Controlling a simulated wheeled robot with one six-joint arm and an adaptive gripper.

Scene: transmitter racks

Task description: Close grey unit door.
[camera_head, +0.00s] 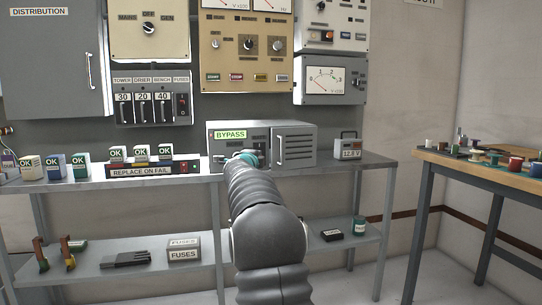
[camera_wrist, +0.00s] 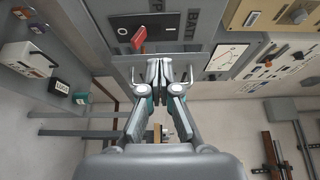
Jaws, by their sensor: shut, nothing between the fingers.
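The grey unit (camera_head: 262,126) is a box on the bench, with a green BYPASS label on its front. My gripper (camera_head: 247,158) is at the unit's front, below the label, and my arm hides the lower front. In the wrist view my gripper (camera_wrist: 158,66) is shut and empty, fingertips together, close to a grey panel (camera_wrist: 178,28) with a red lever (camera_wrist: 139,37). Whether the fingers touch it is unclear.
A grey distribution cabinet (camera_head: 50,75) and panels hang above. A wooden-topped table (camera_head: 480,172) stands at right, with a floor gap between.

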